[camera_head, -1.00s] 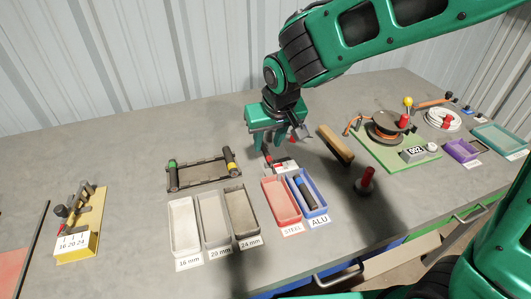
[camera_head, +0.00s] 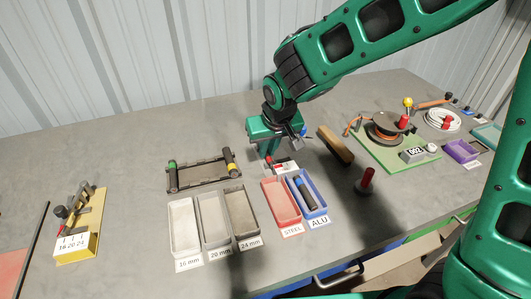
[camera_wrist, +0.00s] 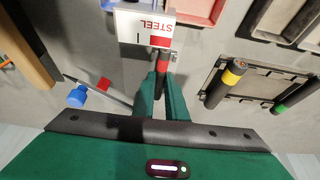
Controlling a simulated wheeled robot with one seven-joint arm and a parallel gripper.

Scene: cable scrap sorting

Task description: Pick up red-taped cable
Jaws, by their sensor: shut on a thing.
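The red-taped cable (camera_wrist: 162,66) is a short dark piece with a red band. In the wrist view it points away from my gripper (camera_wrist: 160,97), and its near end lies between the fingers. My gripper is shut on it, low over the table.
A dark rack (camera_head: 202,176) with yellow- and green-banded cables stands left of my gripper. The red STEEL tray (camera_head: 281,203) and blue ALU tray (camera_head: 318,196) are in front. A wooden bar (camera_head: 335,146) lies close on the right. The table behind is clear.

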